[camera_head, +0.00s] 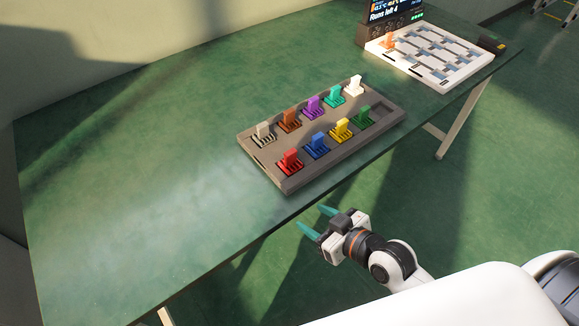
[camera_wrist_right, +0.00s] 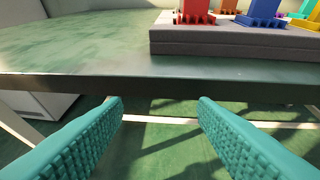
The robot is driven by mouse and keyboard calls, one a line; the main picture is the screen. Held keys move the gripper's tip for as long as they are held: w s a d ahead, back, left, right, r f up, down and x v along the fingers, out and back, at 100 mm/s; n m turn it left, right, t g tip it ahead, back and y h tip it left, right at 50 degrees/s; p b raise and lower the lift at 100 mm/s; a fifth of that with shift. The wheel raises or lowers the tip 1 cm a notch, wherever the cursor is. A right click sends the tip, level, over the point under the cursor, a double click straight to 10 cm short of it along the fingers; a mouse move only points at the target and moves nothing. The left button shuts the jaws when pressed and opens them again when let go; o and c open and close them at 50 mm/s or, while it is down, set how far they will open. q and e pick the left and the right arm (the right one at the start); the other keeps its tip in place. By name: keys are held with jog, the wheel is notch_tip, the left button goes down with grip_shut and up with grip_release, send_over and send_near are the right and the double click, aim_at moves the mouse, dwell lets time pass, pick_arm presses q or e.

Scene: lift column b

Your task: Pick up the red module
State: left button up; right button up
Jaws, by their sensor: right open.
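The red module (camera_head: 290,160) sits in the front left slot of a grey-brown tray (camera_head: 287,184) on the green table. It stands upright with its tab up. In the right wrist view the red module (camera_wrist_right: 194,12) is at the top, cut off by the frame edge, above the tray's front wall (camera_wrist_right: 230,43). My right gripper (camera_head: 318,219) is open and empty, off the table's front edge and apart from the module. Its teal ribbed fingers (camera_wrist_right: 160,105) are spread wide in the wrist view. My left gripper is not in view.
Blue (camera_head: 317,144), yellow (camera_head: 340,129) and green (camera_head: 364,114) modules share the front row, with several others behind. A white slotted board (camera_head: 455,72) holding an orange module (camera_head: 389,42) stands at the far right by a display (camera_head: 395,14). The table's left is bare.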

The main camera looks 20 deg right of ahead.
aim_at(292, 157)
jog(key=w+d+r+t+y, duration=0.1)
jog(key=w+d+r+t, duration=0.2)
jog(key=r+t, duration=0.3)
jog(key=shift+m+g, duration=0.3)
jog(key=shift+m, duration=0.1)
jog(key=x, duration=0.6)
jog(key=shift+w+r+p, duration=0.3)
jog(key=shift+r+p, duration=0.1)
jog(key=shift+a+f+x, duration=0.15)
jog(key=shift+x, duration=1.2)
jog(key=shift+a+f+x, duration=0.15)
jog(key=shift+f+x, duration=0.05)
jog(key=shift+x, duration=1.15)
jog(key=shift+s, duration=0.15)
grip_shut()
